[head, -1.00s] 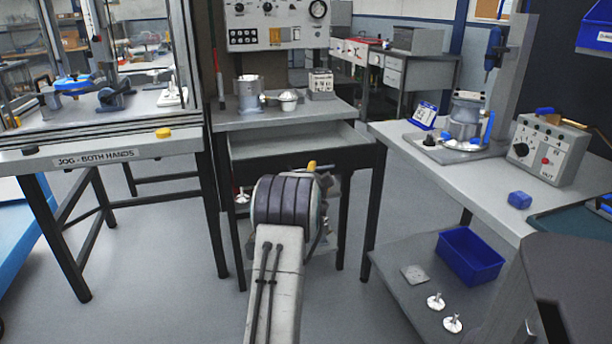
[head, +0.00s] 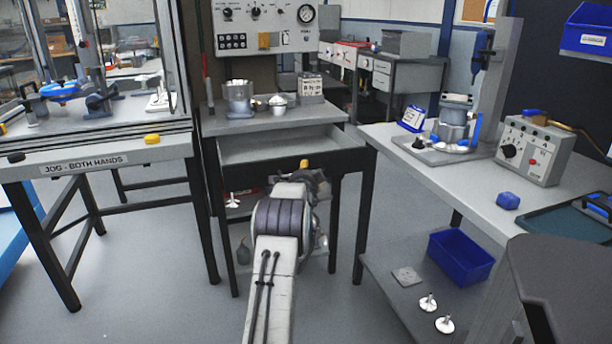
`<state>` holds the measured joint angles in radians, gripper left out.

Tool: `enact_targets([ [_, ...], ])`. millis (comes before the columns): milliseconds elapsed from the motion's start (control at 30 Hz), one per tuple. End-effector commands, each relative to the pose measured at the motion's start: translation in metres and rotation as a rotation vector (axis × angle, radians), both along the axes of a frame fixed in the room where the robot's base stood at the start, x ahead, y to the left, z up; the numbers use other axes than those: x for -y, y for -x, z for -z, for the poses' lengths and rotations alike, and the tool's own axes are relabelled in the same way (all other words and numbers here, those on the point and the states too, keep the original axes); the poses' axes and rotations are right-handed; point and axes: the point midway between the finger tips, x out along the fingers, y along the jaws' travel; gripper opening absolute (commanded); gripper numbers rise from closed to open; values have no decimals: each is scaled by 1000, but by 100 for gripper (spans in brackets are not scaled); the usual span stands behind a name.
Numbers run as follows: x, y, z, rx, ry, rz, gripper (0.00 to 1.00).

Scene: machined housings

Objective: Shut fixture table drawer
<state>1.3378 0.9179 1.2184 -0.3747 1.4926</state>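The fixture table (head: 225,122) stands in the middle of the head view, with metal parts on its top. Its drawer (head: 265,147) is open, and its pale, empty-looking inside shows below the tabletop. The dark drawer front (head: 343,159) is towards me. My arm reaches forward, and my gripper (head: 308,178) is at or just before the drawer front, right of its middle. The arm hides most of the gripper, so I cannot tell its fingers' state or whether it touches the front. A small yellow piece shows at its top.
On the left stands a "JOG - BOTH HANDS" machine table (head: 95,160).

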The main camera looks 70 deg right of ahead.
Motion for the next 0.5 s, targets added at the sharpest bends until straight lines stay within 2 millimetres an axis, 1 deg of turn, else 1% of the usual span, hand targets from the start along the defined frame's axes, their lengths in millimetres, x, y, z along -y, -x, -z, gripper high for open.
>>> enact_targets([
  [300,1,0,0,0,0,0,45],
  [333,1,0,0,0,0,0,46],
  [500,0,0,0,0,0,0,31],
])
